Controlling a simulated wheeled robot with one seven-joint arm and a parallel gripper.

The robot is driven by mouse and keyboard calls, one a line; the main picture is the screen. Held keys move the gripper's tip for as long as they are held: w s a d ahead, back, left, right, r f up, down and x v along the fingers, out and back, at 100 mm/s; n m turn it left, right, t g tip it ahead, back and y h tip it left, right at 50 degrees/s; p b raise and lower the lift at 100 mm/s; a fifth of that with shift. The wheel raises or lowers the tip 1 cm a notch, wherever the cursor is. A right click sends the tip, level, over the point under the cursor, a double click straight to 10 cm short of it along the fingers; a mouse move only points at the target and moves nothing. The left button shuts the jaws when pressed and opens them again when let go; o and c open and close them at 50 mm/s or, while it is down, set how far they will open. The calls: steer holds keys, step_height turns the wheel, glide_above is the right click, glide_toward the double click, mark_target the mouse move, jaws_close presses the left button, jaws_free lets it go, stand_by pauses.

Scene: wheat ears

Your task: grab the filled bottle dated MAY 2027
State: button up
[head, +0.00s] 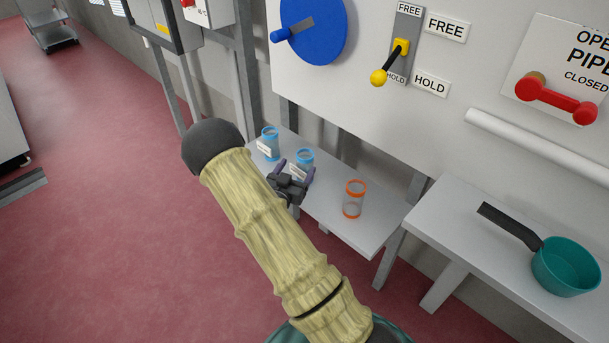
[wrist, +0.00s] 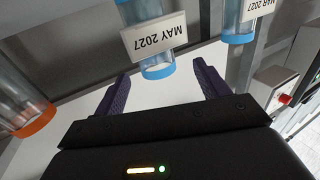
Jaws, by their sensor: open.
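The bottle labelled MAY 2027 (wrist: 146,15) is a clear cylinder with blue rims and a white label. In the head view it is the middle bottle (head: 305,155) on the small white table, partly hidden by my gripper (head: 294,172). My gripper is open and empty, with its two dark purple fingers pointing at this bottle. In the wrist view the bottle's blue end shows between and just beyond the fingertips (wrist: 161,70).
A blue-rimmed bottle labelled MAR 2027 (wrist: 240,18) stands left of it in the head view (head: 269,143). A clear orange-rimmed bottle (head: 354,199) stands to the right on the white table (head: 330,215). A wall panel with levers rises behind. A teal pan (head: 568,266) sits on another table.

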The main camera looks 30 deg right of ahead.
mark_target(301, 162)
steer(key=shift+w+d, duration=0.2)
steer(key=shift+d, duration=0.05)
steer(key=x, duration=0.4)
steer(key=shift+d, duration=0.3)
steer(key=shift+w+d+b, duration=0.3)
steer(key=shift+s+a+r, duration=0.1)
steer(key=shift+c, duration=0.4)
steer(key=c, duration=1.4)
steer(key=shift+r, duration=0.15)
